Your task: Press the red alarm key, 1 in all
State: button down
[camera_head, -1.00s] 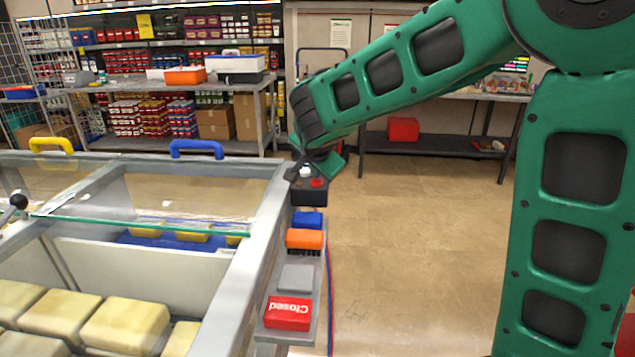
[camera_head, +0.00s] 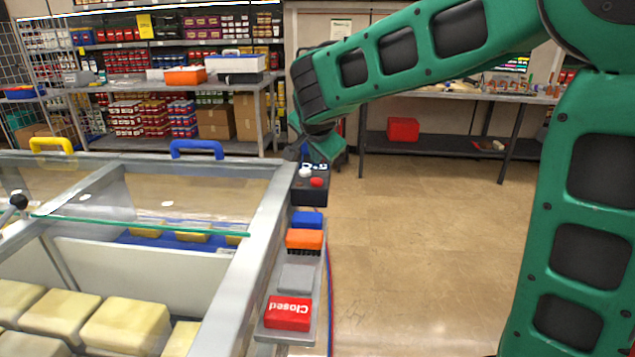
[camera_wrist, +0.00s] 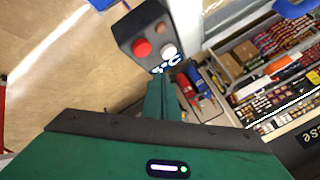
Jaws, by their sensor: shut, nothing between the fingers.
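The red alarm key (camera_head: 317,183) is a round red button on top of a dark control box (camera_head: 309,195) on the freezer's right rim. In the wrist view the red key (camera_wrist: 142,48) stands clear, beside a white button (camera_wrist: 169,52) and a lit display (camera_wrist: 167,66). My gripper (camera_wrist: 163,80) shows green fingers held together, with nothing between them. In the wrist view its tips appear beside the display end of the box, apart from the red key. In the head view my wrist hangs just behind the box, and the fingertips are hard to make out.
A blue block (camera_head: 307,219), an orange brush (camera_head: 304,239), a grey block (camera_head: 296,278) and a red "Closed" sign (camera_head: 288,313) lie on the rim ledge. Glass lids with a blue handle (camera_head: 197,148) cover part of the freezer. The floor to the right is clear.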

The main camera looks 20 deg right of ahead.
jog(key=shift+r, duration=0.9)
jog(key=s+d+f+n+g, duration=0.1)
jog(key=s+d+f+g, duration=0.15)
jog(key=s+d, duration=0.6)
jog(key=s+d+f+n+g, duration=0.15)
jog(key=s+d+f, duration=0.25)
jog(key=s+d, duration=0.45)
jog(key=s+f+n+g+y, duration=0.1)
jog(key=s+f+g, duration=0.1)
jog(key=s, duration=1)
jog(key=s+d+f+n+g+y, duration=0.1)
jog(key=s+f, duration=0.4)
jog(key=s, duration=0.7)
jog(key=shift+s+d+n+g+y, duration=0.2)
jog(key=shift+s+n+g+y, duration=0.2)
jog(key=shift+n+g, duration=0.45)
jog(key=shift+f, duration=0.1)
